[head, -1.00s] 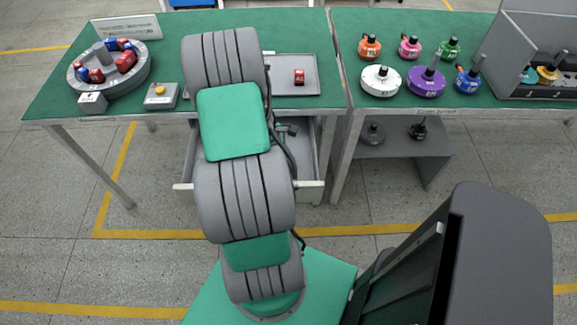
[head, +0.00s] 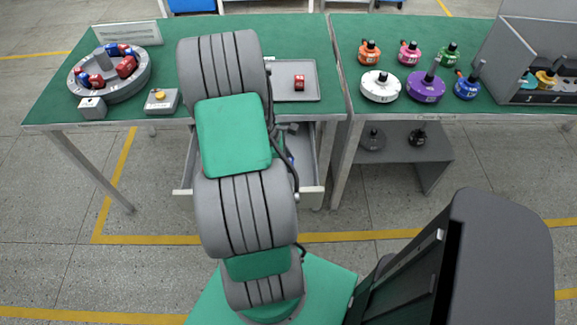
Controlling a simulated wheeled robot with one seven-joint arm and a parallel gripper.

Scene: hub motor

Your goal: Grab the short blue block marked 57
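A grey round tray (head: 142,85) on the left table holds several red and blue blocks. Blue blocks (head: 112,50) show at its far side and another blue block (head: 82,76) at its left. Their numbers are too small to read, so I cannot tell which is marked 57. A small patch of blue (head: 290,157) shows in the open drawer (head: 309,165), mostly hidden behind my arm. My gripper is hidden behind my arm links, so its state does not show.
A box with a yellow button (head: 161,101) and a small grey box (head: 92,107) stand near the front edge. The right table (head: 420,112) carries several coloured round parts and an open bin (head: 525,95).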

